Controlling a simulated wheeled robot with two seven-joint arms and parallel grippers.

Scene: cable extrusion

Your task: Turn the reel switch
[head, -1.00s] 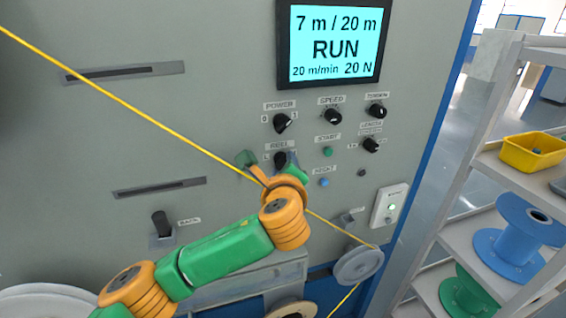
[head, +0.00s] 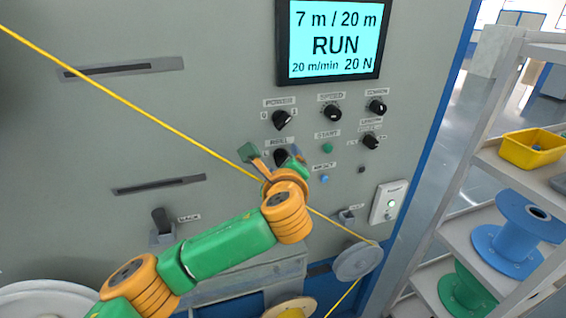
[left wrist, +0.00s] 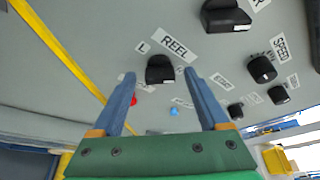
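The reel switch (head: 281,157) is a black knob on the grey machine panel, below the power knob, partly covered by my gripper in the head view. In the left wrist view the reel switch (left wrist: 159,70) shows under its REEL label, turned upright or nearly so. My left gripper (left wrist: 161,80) is open, with one blue finger on each side of the switch and a gap on both sides. Whether the fingertips reach over the knob cannot be told. My left gripper also shows in the head view (head: 274,156). My right gripper is not in view.
A yellow cable (head: 120,100) runs diagonally past my left wrist to a grey pulley (head: 358,263). Nearby are the power knob (head: 282,120), a green start button (head: 327,148) and a blue button (head: 324,179). The screen (head: 334,42) reads RUN, 7 m / 20 m. A shelf with spools (head: 515,237) stands right.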

